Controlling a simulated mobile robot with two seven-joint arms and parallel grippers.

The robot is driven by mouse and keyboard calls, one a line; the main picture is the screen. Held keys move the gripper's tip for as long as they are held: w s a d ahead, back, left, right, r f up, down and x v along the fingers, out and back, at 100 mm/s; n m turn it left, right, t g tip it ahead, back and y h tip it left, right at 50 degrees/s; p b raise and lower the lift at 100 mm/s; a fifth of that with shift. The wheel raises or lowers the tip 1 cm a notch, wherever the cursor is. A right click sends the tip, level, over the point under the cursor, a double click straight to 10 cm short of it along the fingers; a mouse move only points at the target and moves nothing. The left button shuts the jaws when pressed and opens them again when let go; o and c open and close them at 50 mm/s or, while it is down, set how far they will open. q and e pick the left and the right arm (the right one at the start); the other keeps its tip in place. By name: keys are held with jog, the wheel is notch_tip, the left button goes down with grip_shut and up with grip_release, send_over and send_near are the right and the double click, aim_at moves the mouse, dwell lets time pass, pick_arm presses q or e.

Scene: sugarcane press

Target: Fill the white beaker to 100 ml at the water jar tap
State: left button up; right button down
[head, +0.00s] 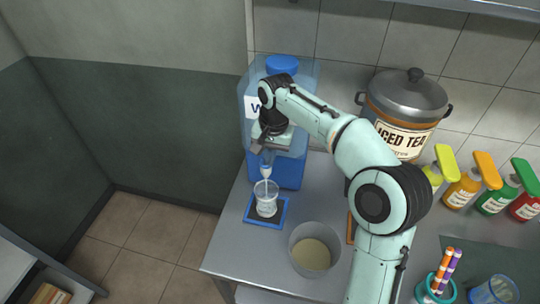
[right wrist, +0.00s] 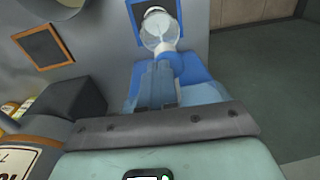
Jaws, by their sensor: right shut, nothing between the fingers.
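The water jar (head: 291,168) stands on the counter against the wall, with a blue cap, a clear body and a blue base. Its pale tap (head: 266,171) points down at the front. The white beaker (head: 265,204) stands upright below the tap, on a dark blue-edged mat (head: 249,218); it also shows in the right wrist view (right wrist: 155,31). I cannot read its level. My right gripper (head: 262,148) is shut and empty at the tap, partly hiding it. The closed fingers (right wrist: 158,80) point towards the beaker in the right wrist view. My left gripper is not in view.
A grey pot (head: 300,237) with beige contents stands right of the mat. An iced tea pot (head: 403,105) and several coloured bottles (head: 462,190) stand at the right. A pen cup (head: 434,290) and blue glass (head: 492,291) are at the front right. The counter's left edge is close to the mat.

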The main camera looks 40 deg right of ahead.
jog(key=shift+s+f+g, duration=0.15)
jog(key=shift+f+g, duration=0.15)
jog(key=shift+f, duration=0.25)
jog(key=r+p, duration=0.2)
jog(key=r, duration=0.1)
jog(key=r+p, duration=0.2)
jog(key=r, duration=0.1)
jog(key=shift+d+r, duration=0.2)
jog(key=shift+r, duration=0.05)
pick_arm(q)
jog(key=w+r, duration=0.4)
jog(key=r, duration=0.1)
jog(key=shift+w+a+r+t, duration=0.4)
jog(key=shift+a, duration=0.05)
pick_arm(e)
notch_tip(320, 180, up, 8)
jog(key=shift+s+r, duration=0.25)
jog(key=shift+s, duration=0.05)
dwell(0.4)
